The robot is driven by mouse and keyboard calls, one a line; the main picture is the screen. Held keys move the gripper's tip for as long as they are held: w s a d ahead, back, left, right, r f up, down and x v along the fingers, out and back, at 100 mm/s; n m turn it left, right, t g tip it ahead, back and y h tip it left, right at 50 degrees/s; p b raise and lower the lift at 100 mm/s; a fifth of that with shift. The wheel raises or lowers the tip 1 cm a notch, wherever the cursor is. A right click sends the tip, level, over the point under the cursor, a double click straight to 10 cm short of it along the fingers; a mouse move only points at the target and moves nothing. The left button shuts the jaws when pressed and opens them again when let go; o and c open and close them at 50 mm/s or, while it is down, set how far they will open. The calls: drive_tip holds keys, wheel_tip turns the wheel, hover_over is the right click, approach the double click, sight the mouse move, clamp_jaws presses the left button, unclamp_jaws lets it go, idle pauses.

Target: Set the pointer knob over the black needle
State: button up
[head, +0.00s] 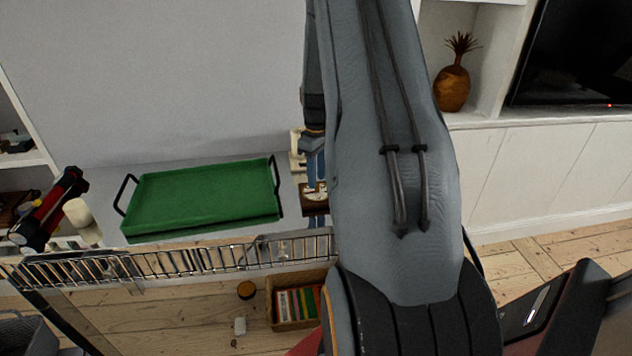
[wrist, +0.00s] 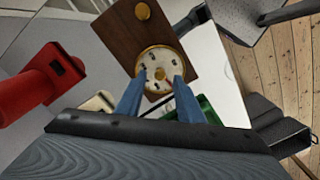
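The dial board (wrist: 200,50) is dark brown wood with a round cream dial (wrist: 158,62) carrying small black marks. A brass knob (wrist: 160,73) sits at the dial's middle. A second brass knob (wrist: 142,11) sits near the board's far edge. I cannot make out which black mark is the needle or where the knob's pointer lies. My gripper (wrist: 160,80) has two blue fingers, open, tips over the dial on either side of the middle knob with gaps showing. In the head view the board (head: 314,208) is partly hidden by my arm, below my gripper (head: 315,180).
A green tray (head: 205,197) with black handles lies left of the board. A wire rack (head: 180,262) runs along the front edge. A red and black tool (head: 50,208) and a white cylinder (head: 78,212) are at far left. A box of books (head: 298,302) is on the floor.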

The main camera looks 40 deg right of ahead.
drive_tip(key=shift+r+b, duration=0.6)
drive_tip(key=shift+r, duration=2.2)
drive_tip(key=shift+a, duration=0.3)
drive_tip(key=s+a+r+m, duration=0.1)
drive_tip(key=s+a, duration=0.1)
drive_tip(key=a, duration=0.7)
drive_tip(key=s+a+r, duration=0.2)
drive_tip(key=a, duration=0.7)
drive_tip(key=s+a+m+t, duration=0.1)
drive_tip(key=s+a+m, duration=0.1)
drive_tip(key=s+a, duration=1)
drive_tip(key=a, duration=0.2)
drive_tip(key=shift+s+a+f+m, duration=0.15)
drive_tip(key=shift+s+a+m, duration=0.15)
drive_tip(key=shift+a, duration=0.05)
drive_tip(key=shift+d, duration=0.15)
